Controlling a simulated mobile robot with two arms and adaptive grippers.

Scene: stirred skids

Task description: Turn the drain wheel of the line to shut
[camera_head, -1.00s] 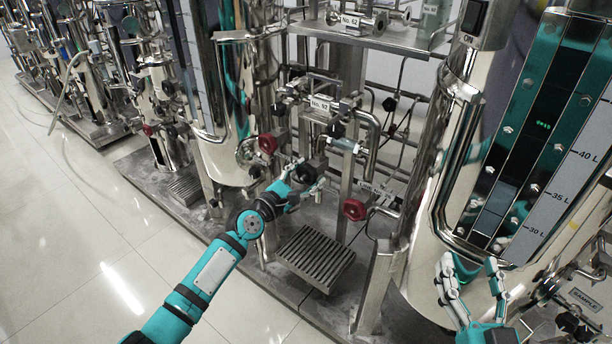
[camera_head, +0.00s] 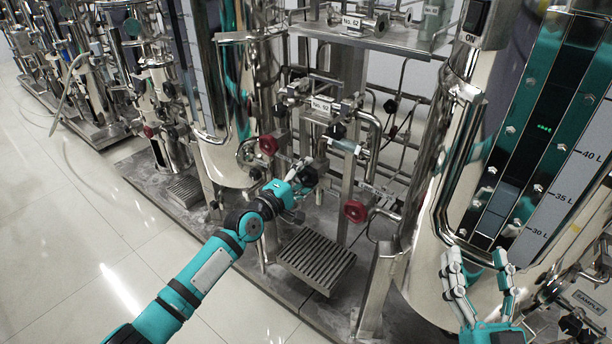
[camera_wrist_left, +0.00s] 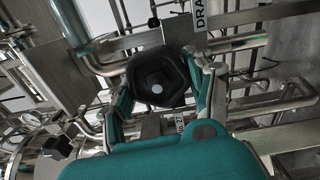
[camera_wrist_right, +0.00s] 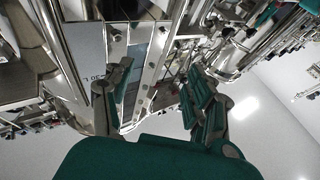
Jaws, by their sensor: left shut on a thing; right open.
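A black faceted wheel (camera_wrist_left: 158,82) with a pale centre dot sits between the fingers of my left gripper (camera_wrist_left: 160,92) in the left wrist view. The fingers are shut on it from both sides. A plate label starting "DRA" (camera_wrist_left: 200,14) is beside it, the rest cut off. In the head view the black wheel (camera_head: 308,176) is partly hidden by my left gripper (camera_head: 298,190), below the "No. 92" plate (camera_head: 321,106). My right gripper (camera_head: 482,285) is open and empty in front of the large steel tank; it also shows in the right wrist view (camera_wrist_right: 165,100).
Red wheels are near, one to the upper left (camera_head: 268,144) and one to the lower right (camera_head: 355,210). A slatted grate (camera_head: 316,260) lies below. The large tank (camera_head: 430,240) stands close by my right gripper. The floor at left is clear.

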